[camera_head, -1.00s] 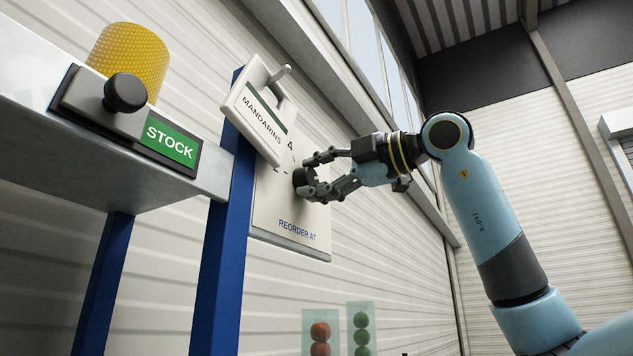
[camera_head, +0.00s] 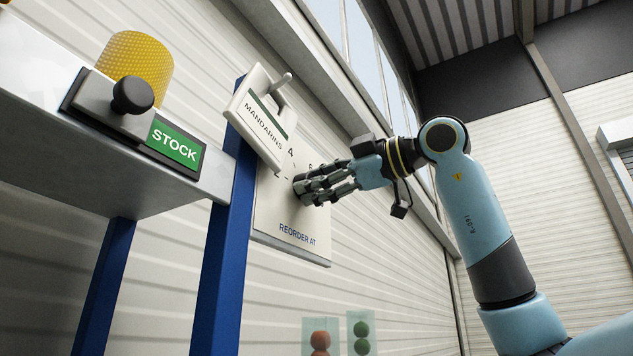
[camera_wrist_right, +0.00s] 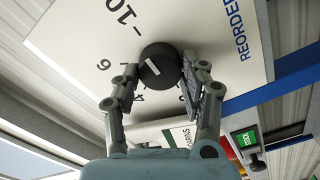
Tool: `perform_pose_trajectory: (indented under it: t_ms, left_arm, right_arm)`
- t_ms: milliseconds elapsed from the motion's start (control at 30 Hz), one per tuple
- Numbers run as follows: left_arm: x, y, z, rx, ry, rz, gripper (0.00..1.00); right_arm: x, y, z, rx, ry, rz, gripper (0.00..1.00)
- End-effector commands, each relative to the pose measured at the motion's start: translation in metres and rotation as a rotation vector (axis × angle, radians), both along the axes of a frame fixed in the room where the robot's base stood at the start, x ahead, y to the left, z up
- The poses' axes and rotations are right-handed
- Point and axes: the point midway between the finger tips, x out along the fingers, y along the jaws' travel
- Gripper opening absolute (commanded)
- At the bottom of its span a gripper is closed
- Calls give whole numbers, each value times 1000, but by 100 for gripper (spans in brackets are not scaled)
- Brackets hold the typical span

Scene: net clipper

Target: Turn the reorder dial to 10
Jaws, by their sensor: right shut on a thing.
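The reorder dial (camera_wrist_right: 162,62) is a round black knob with a white pointer line, on a white panel (camera_wrist_right: 230,95) with printed numbers. My right gripper (camera_head: 303,185) is shut on the dial; in the right wrist view its two fingers (camera_wrist_right: 160,70) stand on either side of the knob. There the number 10 (camera_wrist_right: 120,12) is at the upper left, and a 4 (camera_wrist_right: 138,98) is just below the knob. The pointer line slants towards the upper left; I cannot tell its exact reading. In the head view my fingers hide most of the dial. My left gripper is not in view.
A MANDARINS tag (camera_head: 262,117) hangs over the panel's upper left. A blue post (camera_head: 218,255) stands beside the panel. A shelf (camera_head: 75,165) at left bears a STOCK label (camera_head: 174,143), a black knob (camera_head: 132,95) and a yellow cylinder (camera_head: 137,62).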

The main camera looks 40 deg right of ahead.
Motion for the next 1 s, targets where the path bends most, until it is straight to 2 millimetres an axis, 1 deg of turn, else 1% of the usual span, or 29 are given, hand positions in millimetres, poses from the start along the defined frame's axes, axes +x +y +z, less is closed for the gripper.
perform_pose_trajectory:
  t_ms: [300, 333, 500, 833, 933, 1000]
  left_arm:
    - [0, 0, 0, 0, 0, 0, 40]
    - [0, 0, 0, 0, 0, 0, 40]
    - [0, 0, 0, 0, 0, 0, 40]
    - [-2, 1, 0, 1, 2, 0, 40]
    - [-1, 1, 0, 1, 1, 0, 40]
    - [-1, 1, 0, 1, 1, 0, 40]
  right_arm:
    - [0, 0, 0, 2, 1, -1, 11]
    - [0, 0, 0, 2, 1, -1, 46]
    - [0, 0, 0, 1, 2, 0, 67]
    - [-3, -2, 0, 0, 0, -2, 67]
    - [-11, -6, 0, -2, 0, -4, 67]
    - [-20, -10, 0, -3, 1, -7, 67]
